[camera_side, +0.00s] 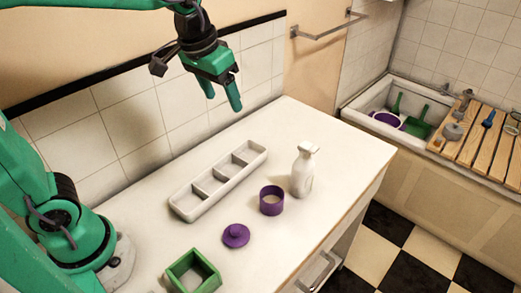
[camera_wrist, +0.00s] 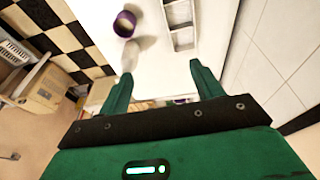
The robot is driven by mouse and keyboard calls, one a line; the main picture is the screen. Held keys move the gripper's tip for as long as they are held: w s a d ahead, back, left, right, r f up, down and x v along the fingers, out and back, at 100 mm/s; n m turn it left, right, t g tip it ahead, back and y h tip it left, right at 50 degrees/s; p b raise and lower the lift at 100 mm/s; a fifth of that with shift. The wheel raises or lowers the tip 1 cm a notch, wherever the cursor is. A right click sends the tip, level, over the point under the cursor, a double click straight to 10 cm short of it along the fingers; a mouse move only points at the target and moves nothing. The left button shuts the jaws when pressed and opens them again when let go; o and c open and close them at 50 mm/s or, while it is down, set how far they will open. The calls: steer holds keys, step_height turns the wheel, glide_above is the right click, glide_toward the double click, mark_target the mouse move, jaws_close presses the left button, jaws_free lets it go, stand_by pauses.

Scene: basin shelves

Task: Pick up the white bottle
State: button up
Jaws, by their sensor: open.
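The white bottle (camera_side: 302,173) stands upright on the white countertop near its front right edge, with a spray-type top. In the wrist view the pale bottle (camera_wrist: 130,56) shows beside the purple cup, faint against the counter. My gripper (camera_side: 222,97) is open and empty, high above the back of the counter, to the left of and above the bottle. In the wrist view its two green fingers (camera_wrist: 160,74) are spread apart, and the bottle lies beyond the left finger. Nothing is between the fingers.
A purple cup (camera_side: 271,201) stands just left of the bottle. A white divided tray (camera_side: 186,211), a purple lid (camera_side: 236,236) and a green square box (camera_side: 182,274) are on the counter. The tiled wall (camera_side: 130,105) rises behind. The counter right of the bottle is clear.

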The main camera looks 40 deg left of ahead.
steer(key=w+d+f+g, duration=0.2)
steer(key=w+d+f, duration=0.2)
steer(key=w+d, duration=0.4)
steer(key=g, duration=0.1)
glide_above(305, 156)
steer(key=w, duration=0.1)
steer(key=shift+y, duration=0.3)
steer(key=f, duration=0.6)
steer(key=shift+w+a, duration=0.15)
steer(key=shift+a, duration=0.1)
steer(key=shift+f, duration=0.1)
steer(key=shift+f, duration=0.1)
steer(key=shift+f, duration=1.2)
steer(key=shift+f, duration=0.1)
steer(key=shift+a+f, duration=0.2)
steer(key=shift+f, duration=2.25)
